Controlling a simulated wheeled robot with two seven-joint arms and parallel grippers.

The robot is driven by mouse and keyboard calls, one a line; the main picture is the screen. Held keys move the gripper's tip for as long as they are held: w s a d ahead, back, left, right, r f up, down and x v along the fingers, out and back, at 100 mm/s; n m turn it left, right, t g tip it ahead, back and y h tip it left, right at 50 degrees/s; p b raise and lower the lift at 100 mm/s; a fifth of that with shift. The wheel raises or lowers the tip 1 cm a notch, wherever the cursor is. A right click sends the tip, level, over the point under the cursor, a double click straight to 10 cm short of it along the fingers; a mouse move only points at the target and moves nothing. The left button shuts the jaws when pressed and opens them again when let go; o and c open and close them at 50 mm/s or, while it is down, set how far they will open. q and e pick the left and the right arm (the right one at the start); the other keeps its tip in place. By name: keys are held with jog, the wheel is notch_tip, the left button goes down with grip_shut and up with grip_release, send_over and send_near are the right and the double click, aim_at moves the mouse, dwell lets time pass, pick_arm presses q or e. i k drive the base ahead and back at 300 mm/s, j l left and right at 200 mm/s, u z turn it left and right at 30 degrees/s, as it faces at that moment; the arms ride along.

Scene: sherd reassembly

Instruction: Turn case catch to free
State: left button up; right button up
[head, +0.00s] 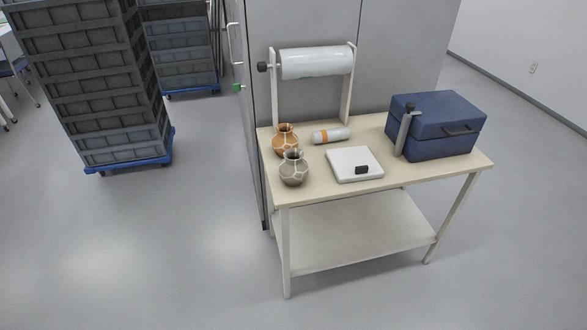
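A blue case (455,104) stands on the right end of the beige table (310,191), and its lid looks closed. A grey upright bar with a dark knob at its top, which looks like the catch (404,132), is at the left part of the case's near side. A dark handle (462,129) is on the case's near side, right of the bar. I cannot tell from here how the catch is engaged. Neither of my grippers is in view.
A roll stand (315,63) rises behind. Crate stacks (95,80) stand left; the floor in front is clear.

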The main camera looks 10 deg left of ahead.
aim_at(410, 106)
jog(key=i+l+z, duration=0.65)
jog(key=i, duration=0.35)
